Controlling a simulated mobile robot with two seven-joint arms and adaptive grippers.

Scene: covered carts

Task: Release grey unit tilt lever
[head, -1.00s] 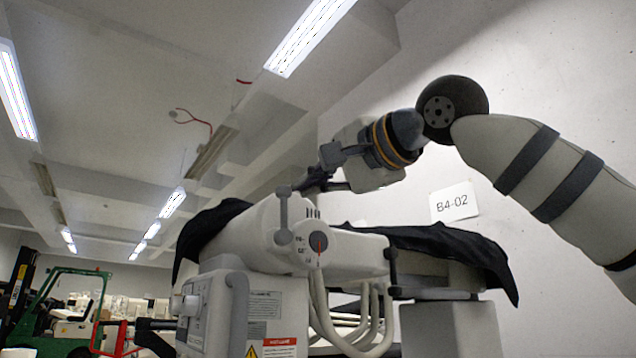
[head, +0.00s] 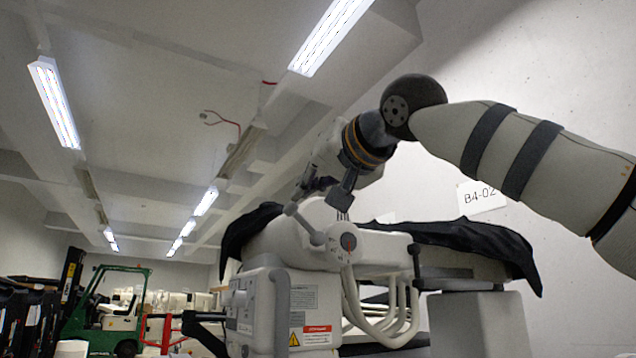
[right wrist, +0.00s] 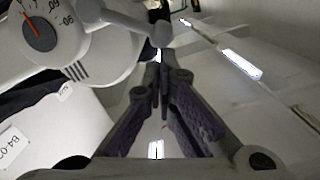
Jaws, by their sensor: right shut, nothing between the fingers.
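The grey unit (head: 318,262) stands in the middle of the head view, with a round dial (head: 342,241) with a red pointer on its end. Its tilt lever (head: 304,223) is a grey bar with a round knob, leaning up to the left from beside the dial. In the right wrist view the lever (right wrist: 130,20) ends in its knob just beyond the fingertips. My right gripper (right wrist: 160,68) is shut and empty, close to the knob; I cannot tell whether they touch. It also shows above the lever in the head view (head: 306,192). My left gripper is out of view.
Pale hoses (head: 385,320) hang below the dial, beside a white box with warning labels (head: 300,310). A green forklift (head: 105,310) stands at the far left. A wall with a B4-02 sign (head: 480,197) is behind.

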